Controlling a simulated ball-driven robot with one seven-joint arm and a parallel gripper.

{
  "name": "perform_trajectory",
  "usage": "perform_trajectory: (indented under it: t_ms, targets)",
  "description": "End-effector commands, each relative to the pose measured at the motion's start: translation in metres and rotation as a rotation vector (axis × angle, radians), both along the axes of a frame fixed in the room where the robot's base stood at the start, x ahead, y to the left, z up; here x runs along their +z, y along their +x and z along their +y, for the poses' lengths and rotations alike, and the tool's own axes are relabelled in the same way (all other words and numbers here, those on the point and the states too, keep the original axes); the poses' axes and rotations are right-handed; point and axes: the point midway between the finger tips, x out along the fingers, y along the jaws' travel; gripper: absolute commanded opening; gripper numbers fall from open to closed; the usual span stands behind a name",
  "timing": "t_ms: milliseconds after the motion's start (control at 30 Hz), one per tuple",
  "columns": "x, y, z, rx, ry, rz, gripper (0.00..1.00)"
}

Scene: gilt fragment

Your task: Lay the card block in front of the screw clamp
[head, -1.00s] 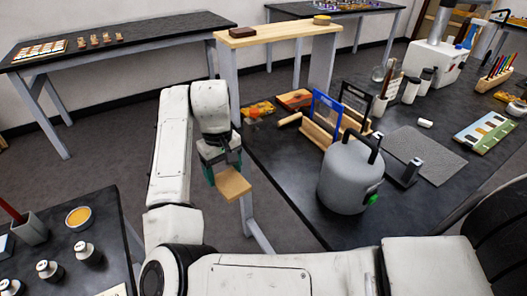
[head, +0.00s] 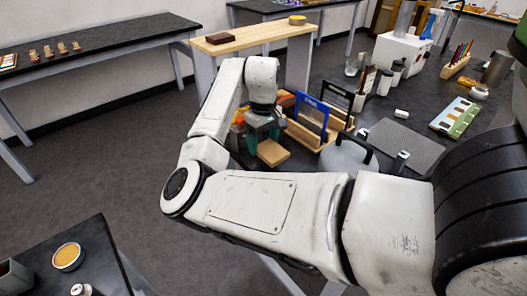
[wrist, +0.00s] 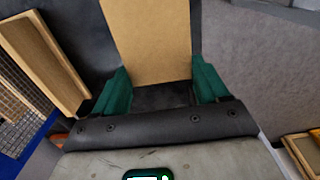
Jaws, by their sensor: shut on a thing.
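The card block (head: 272,153) is a flat tan slab. My gripper (head: 263,135) is shut on it, with the slab sticking out in front of the fingers. In the wrist view the card block (wrist: 148,40) lies between the two green finger pads of my gripper (wrist: 160,82). In the head view, block and gripper are over the near left part of the dark bench. I cannot tell how high above it the block is. An orange thing (head: 239,117) beside my gripper is partly hidden by it and may be the screw clamp; I cannot tell.
A wooden rack with blue and black framed screens (head: 312,115) stands just right of the block. A grey canister with a black handle (head: 338,157) stands nearer, partly hidden by my arm. A grey mat (head: 405,143) lies to the right, with several bottles behind.

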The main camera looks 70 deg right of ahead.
Motion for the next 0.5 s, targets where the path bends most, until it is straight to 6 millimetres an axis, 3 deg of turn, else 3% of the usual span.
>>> perform_trajectory:
  t_ms: [333, 500]
  targets:
    - [-0.037, 0.0, 0.001, 0.001, 0.002, 0.0, 0.43]
    - [-0.04, 0.001, 0.0, 0.0, -0.001, -0.002, 0.43]
